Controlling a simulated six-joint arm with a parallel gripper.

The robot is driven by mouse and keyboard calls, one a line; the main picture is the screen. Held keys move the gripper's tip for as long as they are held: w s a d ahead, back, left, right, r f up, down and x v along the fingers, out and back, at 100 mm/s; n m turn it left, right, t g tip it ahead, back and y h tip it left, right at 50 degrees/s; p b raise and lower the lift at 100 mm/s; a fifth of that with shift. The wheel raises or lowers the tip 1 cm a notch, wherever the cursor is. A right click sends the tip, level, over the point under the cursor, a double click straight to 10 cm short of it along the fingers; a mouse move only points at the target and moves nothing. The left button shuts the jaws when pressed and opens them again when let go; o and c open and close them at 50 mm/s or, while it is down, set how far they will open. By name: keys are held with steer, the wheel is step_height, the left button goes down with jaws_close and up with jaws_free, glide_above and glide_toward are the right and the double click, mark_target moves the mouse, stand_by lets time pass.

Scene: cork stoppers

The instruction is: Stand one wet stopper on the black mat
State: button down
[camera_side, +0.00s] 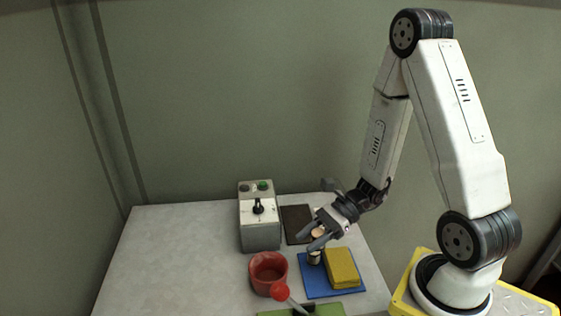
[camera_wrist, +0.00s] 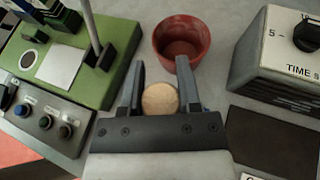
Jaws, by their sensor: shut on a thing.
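My gripper (camera_side: 311,245) is shut on a cork stopper, over the left part of a blue mat. The stopper's tan round top (camera_wrist: 160,99) shows between the two fingers (camera_wrist: 160,72) in the wrist view. In the side view the near finger crosses in front of the stopper (camera_side: 318,232). A small pale and dark piece shows below that finger; I cannot tell whether it is the same stopper's lower end. The black mat (camera_side: 296,222) lies bare behind the gripper, beside the grey timer box. It also shows at lower right in the wrist view (camera_wrist: 275,140).
A red cup (camera_side: 268,272) stands left of the gripper. A yellow sponge (camera_side: 341,267) lies on the blue mat (camera_side: 317,290). The grey timer box (camera_side: 260,228) stands left of the black mat. A green device (camera_wrist: 112,72) with a red-knobbed lever (camera_side: 280,292) is at the front.

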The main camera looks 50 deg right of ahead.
steer(key=w+d+m+t+h, duration=0.2)
steer(key=w+d+m+t, duration=0.15)
steer(key=w+d, duration=0.7)
glide_above(295, 233)
steer(key=shift+t, duration=0.25)
steer(key=shift+f, duration=2.5)
steer(key=shift+f, duration=1.75)
steer(key=shift+f, duration=0.1)
steer(key=shift+c, duration=1.5)
jaws_free()
